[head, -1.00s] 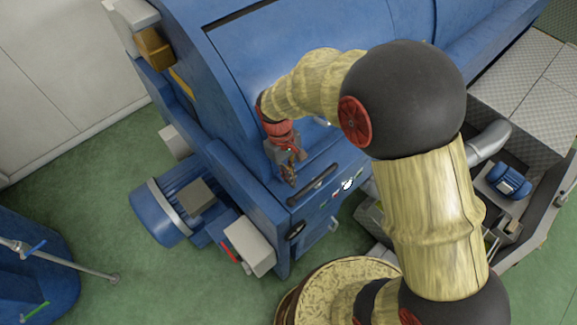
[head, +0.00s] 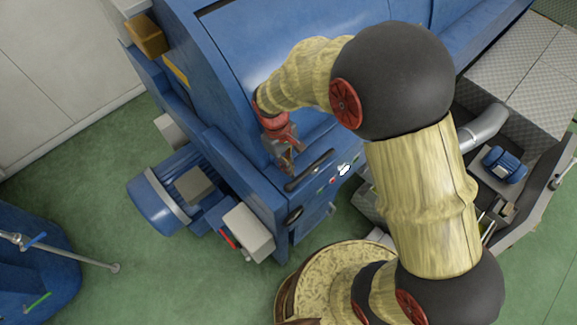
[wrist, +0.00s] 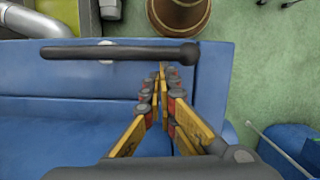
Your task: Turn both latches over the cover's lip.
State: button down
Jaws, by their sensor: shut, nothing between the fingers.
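My gripper (head: 288,168) is shut and empty at the front of the blue machine, just behind the left end of a dark bar handle (head: 309,171). In the wrist view my gripper (wrist: 162,73) has its fingertips together, close to the right part of the bar (wrist: 105,52); I cannot tell whether they touch it. The blue cover (head: 285,40) rises behind my gripper and looks closed. I cannot make out either latch clearly; my arm and gripper hide part of the cover's front edge.
A dark oval knob (head: 294,216) sits on the machine's front. A blue motor (head: 155,207) and a grey box (head: 249,231) stick out at its left. A metal duct (head: 484,133) and tread-plate deck (head: 520,75) lie right. Green floor (head: 100,180) is open at left.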

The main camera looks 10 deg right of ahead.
aim_at(295, 180)
jog(key=shift+s+n, duration=0.35)
jog(key=shift+n, duration=0.05)
jog(key=shift+s+d+n+t+h, duration=0.15)
jog(key=shift+s+d+n, duration=0.1)
jog(key=shift+s+n, duration=0.5)
jog(key=shift+s+d+n+t+h, duration=0.2)
jog(key=shift+s+n, duration=0.25)
jog(key=shift+n, duration=0.5)
jog(key=s+d+n+t+p, duration=0.2)
jog(key=s+d+n+p, duration=0.2)
jog(key=d+n, duration=0.4)
jog(key=shift+n, duration=2)
jog(key=shift+d+t, duration=0.15)
jog(key=shift+t, duration=0.1)
jog(key=shift+r, duration=0.1)
jog(key=p+v, duration=0.6)
jog(key=v, duration=0.3)
jog(key=shift+s+r, duration=0.2)
jog(key=shift+r, duration=0.15)
